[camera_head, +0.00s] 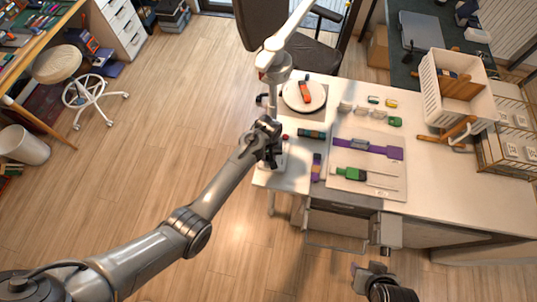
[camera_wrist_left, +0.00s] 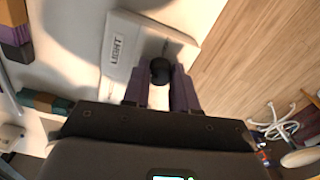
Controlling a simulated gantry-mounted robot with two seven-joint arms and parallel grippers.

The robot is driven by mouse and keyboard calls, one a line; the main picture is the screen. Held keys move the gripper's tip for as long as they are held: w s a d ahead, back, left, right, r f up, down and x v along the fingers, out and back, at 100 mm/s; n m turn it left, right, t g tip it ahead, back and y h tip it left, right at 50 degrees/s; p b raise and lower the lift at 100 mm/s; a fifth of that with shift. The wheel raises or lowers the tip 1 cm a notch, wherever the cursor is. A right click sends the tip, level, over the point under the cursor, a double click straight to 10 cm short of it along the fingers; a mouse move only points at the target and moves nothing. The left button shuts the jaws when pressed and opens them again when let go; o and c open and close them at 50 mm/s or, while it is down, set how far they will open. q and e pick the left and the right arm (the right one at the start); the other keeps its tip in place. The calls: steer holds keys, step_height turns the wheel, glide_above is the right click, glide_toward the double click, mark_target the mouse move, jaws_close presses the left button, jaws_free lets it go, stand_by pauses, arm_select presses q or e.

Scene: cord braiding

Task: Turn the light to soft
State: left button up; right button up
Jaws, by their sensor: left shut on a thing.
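A white plate lettered LIGHT (camera_wrist_left: 118,50) lies on the table's corner in the left wrist view. A round black knob (camera_wrist_left: 160,70) stands on it. My left gripper (camera_wrist_left: 160,88) is shut on the knob, with a dark purple finger on either side. In the head view my left gripper (camera_head: 270,160) is at the table's left edge and mostly covers the plate and knob. The knob's pointer and any setting marks cannot be made out. My right gripper (camera_head: 360,272) is low in the head view, off the table's front; its opening is unclear.
A white lamp-like arm (camera_head: 291,35) rises behind my left gripper. A round white dish (camera_head: 303,93), a board with a purple braid (camera_head: 365,148) and small coloured pieces lie on the table (camera_head: 440,205). A white basket (camera_head: 430,90) stands at right. Floor is open at left.

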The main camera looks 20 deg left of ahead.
arm_select(q)
jaws_close()
steer(key=m+p, duration=0.3)
steer(key=shift+r, duration=0.2)
steer(key=m+p, duration=0.2)
steer(key=m, duration=0.2)
steer(key=m+p, duration=0.2)
steer(key=m, duration=0.2)
steer(key=shift+f, duration=0.15)
steer(key=m, duration=0.3)
steer(key=shift+m, duration=0.9)
